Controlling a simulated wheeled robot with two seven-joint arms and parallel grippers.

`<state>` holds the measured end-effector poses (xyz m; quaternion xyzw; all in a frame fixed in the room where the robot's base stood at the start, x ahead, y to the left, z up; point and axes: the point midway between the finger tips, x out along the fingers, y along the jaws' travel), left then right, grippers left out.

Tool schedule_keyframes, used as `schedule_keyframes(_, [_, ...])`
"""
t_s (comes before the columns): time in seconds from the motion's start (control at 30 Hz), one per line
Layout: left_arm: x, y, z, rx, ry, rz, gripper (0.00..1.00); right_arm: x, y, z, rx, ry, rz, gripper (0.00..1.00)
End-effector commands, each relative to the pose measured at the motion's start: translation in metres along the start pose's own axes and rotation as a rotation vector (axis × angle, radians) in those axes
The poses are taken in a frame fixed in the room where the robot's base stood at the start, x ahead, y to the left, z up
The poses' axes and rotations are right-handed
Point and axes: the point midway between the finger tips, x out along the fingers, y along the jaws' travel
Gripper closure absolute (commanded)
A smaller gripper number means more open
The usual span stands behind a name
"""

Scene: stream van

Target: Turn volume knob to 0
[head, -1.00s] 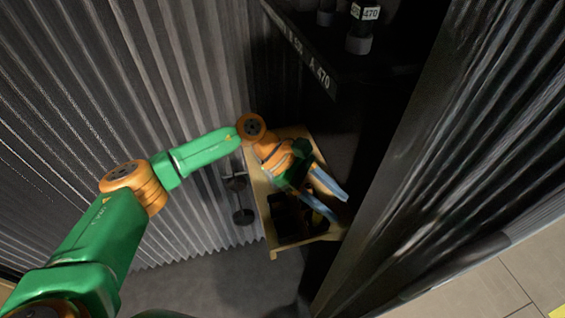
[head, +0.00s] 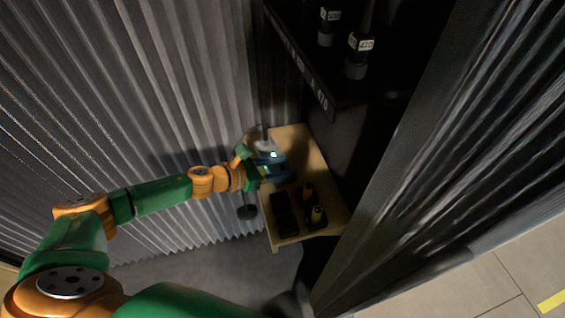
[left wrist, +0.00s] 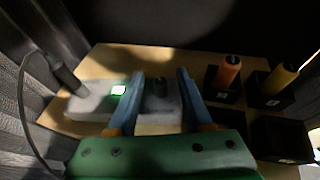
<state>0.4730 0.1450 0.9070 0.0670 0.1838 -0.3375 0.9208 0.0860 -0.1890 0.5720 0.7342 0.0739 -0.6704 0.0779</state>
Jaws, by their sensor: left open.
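In the head view the device (head: 265,146) is partly hidden behind my left gripper (head: 277,166). In the left wrist view my left gripper (left wrist: 160,74) is open, its two blue fingers reaching over the device with the knob between them. A gap shows on both sides of the knob. I cannot read the display or the knob's setting. My right gripper is in neither view.
Black boxes stand on the wooden shelf (head: 312,150), with an orange cylinder (left wrist: 228,72) and a yellow one (left wrist: 279,79). A black cable (left wrist: 25,110) runs at the left. A dark upper shelf (head: 330,75) holds labelled items. Corrugated walls flank the space.

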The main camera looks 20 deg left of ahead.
Motion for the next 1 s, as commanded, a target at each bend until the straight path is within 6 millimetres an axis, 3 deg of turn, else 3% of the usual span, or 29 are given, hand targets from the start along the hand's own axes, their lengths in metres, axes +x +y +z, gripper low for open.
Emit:
schedule_keyframes(0.3, [0.0039, -0.0005, -0.0003, 0.001, 0.0, -0.002, 0.52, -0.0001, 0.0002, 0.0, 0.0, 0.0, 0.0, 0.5])
schedule_keyframes(0.47, [0.0037, -0.0005, -0.0002, 0.001, 0.0, -0.002, 0.95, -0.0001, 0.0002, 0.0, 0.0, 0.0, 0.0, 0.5])
schedule_keyframes(0.5, [0.0037, -0.0005, -0.0002, 0.001, 0.0, -0.002, 1.0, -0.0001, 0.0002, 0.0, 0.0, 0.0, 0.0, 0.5])
schedule_keyframes(1.0, [0.003, -0.0022, 0.0013, -0.037, 0.001, 0.081, 1.0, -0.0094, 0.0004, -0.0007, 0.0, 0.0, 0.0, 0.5])
